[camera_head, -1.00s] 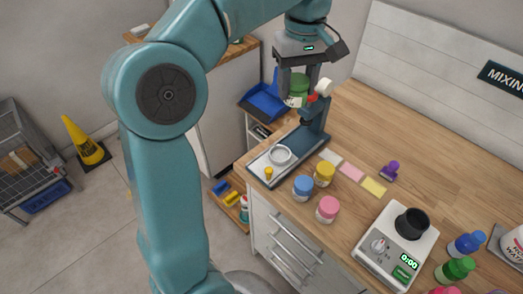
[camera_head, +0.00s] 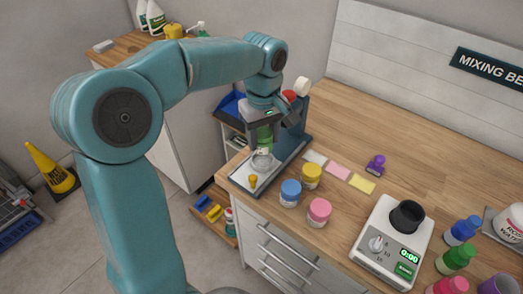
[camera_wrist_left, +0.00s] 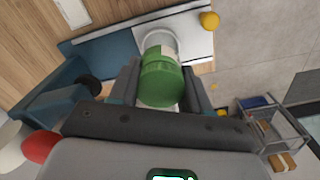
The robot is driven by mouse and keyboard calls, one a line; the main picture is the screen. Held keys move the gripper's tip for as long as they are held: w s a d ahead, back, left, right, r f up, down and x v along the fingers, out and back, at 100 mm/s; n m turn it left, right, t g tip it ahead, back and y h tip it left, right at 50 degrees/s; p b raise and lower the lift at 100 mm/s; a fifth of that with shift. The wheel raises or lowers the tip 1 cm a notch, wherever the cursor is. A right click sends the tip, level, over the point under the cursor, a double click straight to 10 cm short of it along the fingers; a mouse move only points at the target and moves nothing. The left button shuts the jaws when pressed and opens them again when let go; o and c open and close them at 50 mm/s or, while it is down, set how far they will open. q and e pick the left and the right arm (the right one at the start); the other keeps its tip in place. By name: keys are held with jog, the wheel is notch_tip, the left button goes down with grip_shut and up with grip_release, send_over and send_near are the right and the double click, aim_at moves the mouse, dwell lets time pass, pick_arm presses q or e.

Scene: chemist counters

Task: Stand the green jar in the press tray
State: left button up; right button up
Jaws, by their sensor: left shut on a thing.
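My left gripper (camera_head: 265,134) is shut on the green jar (camera_head: 264,140), fingers on either side of it. In the left wrist view the green jar (camera_wrist_left: 162,82) fills the space between the fingers, its lid toward the camera. The press tray (camera_head: 238,180) is a pale plate on the dark blue press base. A clear round ring (camera_head: 262,163) stands on it, directly below or around the jar's lower end; I cannot tell whether the jar touches the tray. The ring also shows beyond the jar in the wrist view (camera_wrist_left: 158,36).
A yellow knob (camera_head: 253,181) sits at the tray's front. The press column (camera_head: 297,118) with its red and white parts rises close behind the gripper. Blue (camera_head: 290,192), yellow (camera_head: 311,175) and pink (camera_head: 319,211) jars stand right of the tray. A scale (camera_head: 392,240) is farther right.

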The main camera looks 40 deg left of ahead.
aim_at(263, 148)
pick_arm(q)
jog(key=shift+f, duration=0.35)
notch_tip(263, 148, down, 4)
jog(key=shift+a+f, duration=0.1)
jog(key=shift+f+b, duration=0.3)
jog(key=shift+b, duration=0.15)
jog(key=o, duration=1)
jog(key=shift+r, duration=0.1)
jog(key=shift+o, duration=0.2)
jog(key=shift+r+p, duration=0.45)
notch_tip(263, 148, up, 12)
jog(key=shift+f+p, duration=0.1)
jog(key=shift+p, duration=0.4)
